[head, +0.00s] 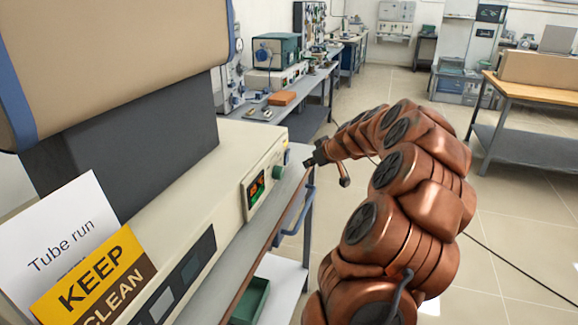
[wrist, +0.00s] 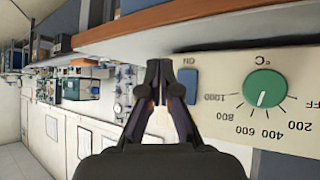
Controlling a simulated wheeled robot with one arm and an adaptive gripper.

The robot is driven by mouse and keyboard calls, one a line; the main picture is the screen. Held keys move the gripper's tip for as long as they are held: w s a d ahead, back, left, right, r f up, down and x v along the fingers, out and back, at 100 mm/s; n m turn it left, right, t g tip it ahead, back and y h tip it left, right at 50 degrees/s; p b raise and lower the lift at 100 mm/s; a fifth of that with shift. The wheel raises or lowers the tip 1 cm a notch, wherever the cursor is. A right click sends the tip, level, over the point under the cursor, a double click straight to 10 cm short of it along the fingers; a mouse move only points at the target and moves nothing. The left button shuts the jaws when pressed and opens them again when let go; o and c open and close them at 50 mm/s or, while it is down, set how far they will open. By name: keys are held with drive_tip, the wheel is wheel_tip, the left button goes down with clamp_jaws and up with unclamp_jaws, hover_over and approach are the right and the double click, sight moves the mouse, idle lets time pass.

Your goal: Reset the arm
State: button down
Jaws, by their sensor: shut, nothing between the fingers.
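My arm reaches forward in the head view, and my gripper (head: 312,160) is at its far end, beside the right end of the cream furnace control box. In the wrist view my gripper (wrist: 159,66) has its fingertips together with nothing held. A green temperature dial (wrist: 265,88) and a blue ON switch (wrist: 187,86) are on the cream panel to the right of the fingers. The dial also shows in the head view (head: 280,159), close to the gripper. I cannot tell whether the fingers touch the panel.
The cream control box (head: 215,190) with a lit display (head: 257,187) stands on a bench at left. Signs reading "Tube run" (head: 62,235) and "KEEP CLEAN" (head: 95,280) are in front. A wooden-topped table (head: 540,92) stands at right. Tiled floor is open between.

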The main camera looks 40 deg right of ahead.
drive_tip(key=shift+s+d+b, duration=0.35)
drive_tip(key=shift+s+d, duration=0.05)
drive_tip(key=shift+s, duration=0.4)
